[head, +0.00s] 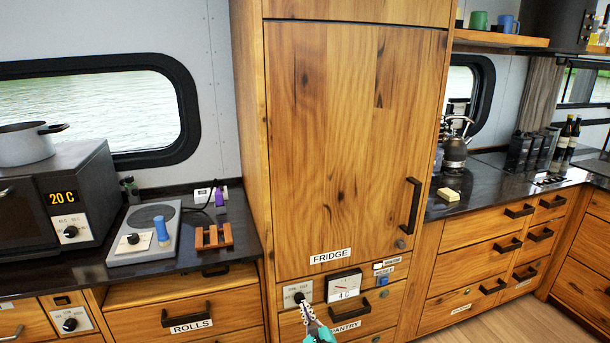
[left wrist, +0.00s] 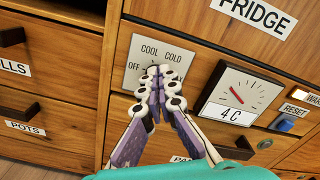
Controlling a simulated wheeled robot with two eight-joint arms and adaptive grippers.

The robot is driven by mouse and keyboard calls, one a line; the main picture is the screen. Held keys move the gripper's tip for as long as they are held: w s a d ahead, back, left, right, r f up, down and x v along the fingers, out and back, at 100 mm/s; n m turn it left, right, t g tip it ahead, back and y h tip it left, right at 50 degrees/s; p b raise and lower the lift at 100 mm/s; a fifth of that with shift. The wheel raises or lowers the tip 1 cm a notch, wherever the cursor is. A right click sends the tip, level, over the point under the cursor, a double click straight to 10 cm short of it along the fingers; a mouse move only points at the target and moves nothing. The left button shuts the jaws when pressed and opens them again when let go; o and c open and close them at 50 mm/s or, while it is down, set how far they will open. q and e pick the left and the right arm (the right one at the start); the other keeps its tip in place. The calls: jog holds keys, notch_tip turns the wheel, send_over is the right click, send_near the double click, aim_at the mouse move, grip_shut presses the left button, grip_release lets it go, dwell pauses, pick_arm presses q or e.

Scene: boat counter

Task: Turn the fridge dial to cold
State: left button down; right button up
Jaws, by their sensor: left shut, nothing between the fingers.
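The fridge dial's white plate (left wrist: 143,50) reads OFF, COOL and COLD in the left wrist view. It sits under the fridge door, and it also shows in the head view (head: 291,291). The knob is mostly hidden behind my fingertips, so I cannot tell where it points. My left gripper (left wrist: 160,74) is shut, its fingertips together in front of the knob; contact is unclear. It comes up from below in the head view (head: 303,304). My right gripper is not in view.
A gauge (left wrist: 240,92) with a red needle and a "4 C" label is right of the dial. A blue reset button (head: 382,281) is farther right. The pantry drawer handle (head: 349,313) juts out below. The oven (head: 79,190) and a hot plate (head: 150,243) stand left.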

pick_arm(q)
jog(key=shift+x, duration=2.6)
jog(key=shift+s+a+f, duration=0.15)
jog(key=shift+a+f, duration=0.05)
jog(key=shift+a, duration=0.2)
jog(key=shift+s+a+f, duration=0.1)
jog(key=shift+a, duration=0.15)
jog(key=shift+s+a+f, duration=0.1)
jog(key=shift+a+f, duration=0.2)
jog(key=shift+a, duration=0.05)
jog(key=shift+a+f, duration=0.1)
jog(key=shift+f, duration=0.05)
jog(key=shift+s+a, duration=0.1)
jog(key=shift+a, duration=0.1)
jog(key=shift+a, duration=0.1)
jog(key=v, duration=0.6)
jog(key=shift+r, duration=0.25)
